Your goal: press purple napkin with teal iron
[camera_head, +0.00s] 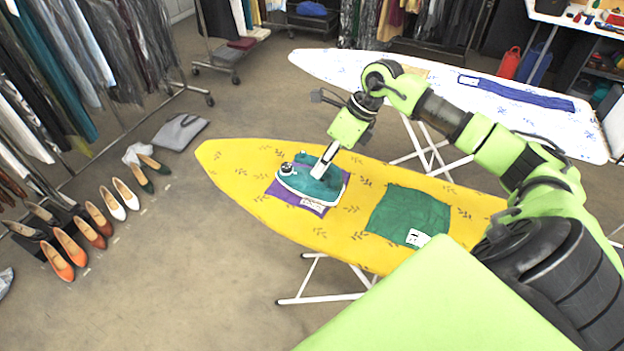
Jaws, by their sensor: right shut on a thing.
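The purple napkin (284,196) lies flat on the yellow ironing board, with a pale tag near its front edge. The teal iron (300,181) stands over the middle of the napkin and hides much of it. My right gripper (322,170) reaches down from the right and is shut on the teal iron at its handle. The iron seems to rest flat on the napkin, though its contact with the cloth cannot be told for certain. My left gripper is not in view.
A green folded cloth (405,214) with a white tag lies on the yellow board (240,160), right of the napkin. A white ironing board (330,62) with a blue strip (520,94) stands behind. Shoes (95,220) line the floor at left, beside clothes racks.

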